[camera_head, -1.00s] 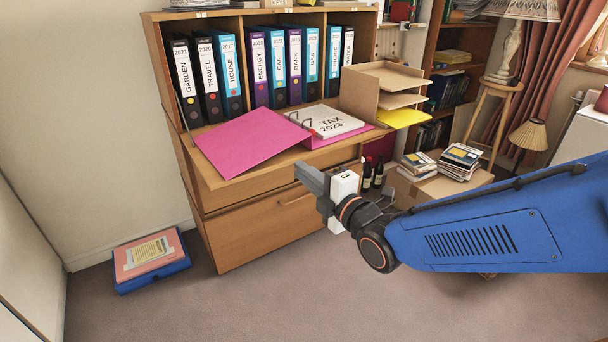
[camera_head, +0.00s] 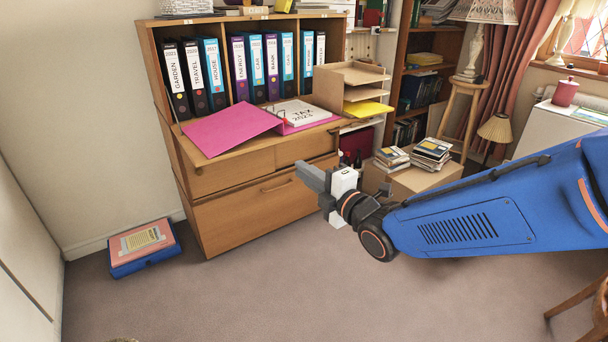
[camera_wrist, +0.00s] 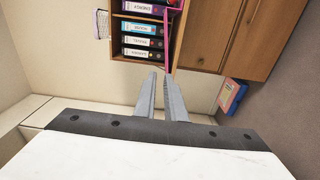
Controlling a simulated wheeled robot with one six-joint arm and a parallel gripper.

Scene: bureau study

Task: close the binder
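The pink binder lies open on the wooden bureau's surface in the head view. Its bare cover (camera_head: 228,129) is spread to the left, slightly raised towards the rings. Its white page stack (camera_head: 298,113), marked TAX 2023, lies on the right half with the rings beside it. My gripper (camera_head: 310,177) is in front of the bureau, lower than the binder and apart from it. In the wrist view, the two grey fingers (camera_wrist: 161,93) show a narrow gap with nothing between them. A thin pink edge, apparently the binder cover (camera_wrist: 167,40), shows beyond the fingertips.
Upright labelled binders (camera_head: 208,76) fill the bureau's shelf. A letter tray (camera_head: 352,88) stands right of the open binder. Stacked books (camera_head: 432,153) top a box at the right. A blue box file (camera_head: 142,248) lies on the floor at left. The carpet (camera_head: 270,290) in front is clear.

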